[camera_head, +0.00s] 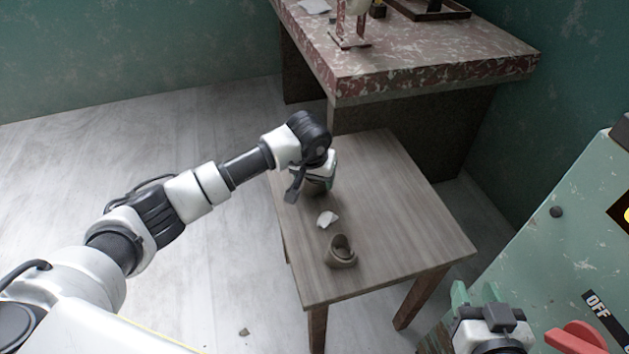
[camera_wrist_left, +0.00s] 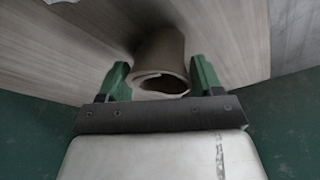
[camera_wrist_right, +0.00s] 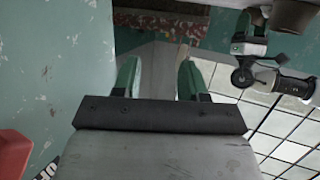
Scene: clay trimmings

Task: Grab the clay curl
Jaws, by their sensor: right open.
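A hollow grey-brown clay roll (camera_wrist_left: 160,50) with an uneven open rim stands on the small wooden table in the left wrist view. It looks like the clay curl. The fingers of my left gripper (camera_wrist_left: 160,78) are spread, one on each side of its rim. I cannot tell whether they touch it. In the head view my left gripper (camera_head: 316,182) is low over the far left part of the table and mostly hides the roll. My right gripper (camera_wrist_right: 158,75) is open and empty, off the table's right side.
The small wooden table (camera_head: 400,220) also bears a white scrap (camera_head: 327,219) and a squat clay piece (camera_head: 341,255) with a hollow top. A red-speckled bench (camera_head: 430,75) stands behind. A green machine panel (camera_head: 545,265) is at the right. The table's right half is clear.

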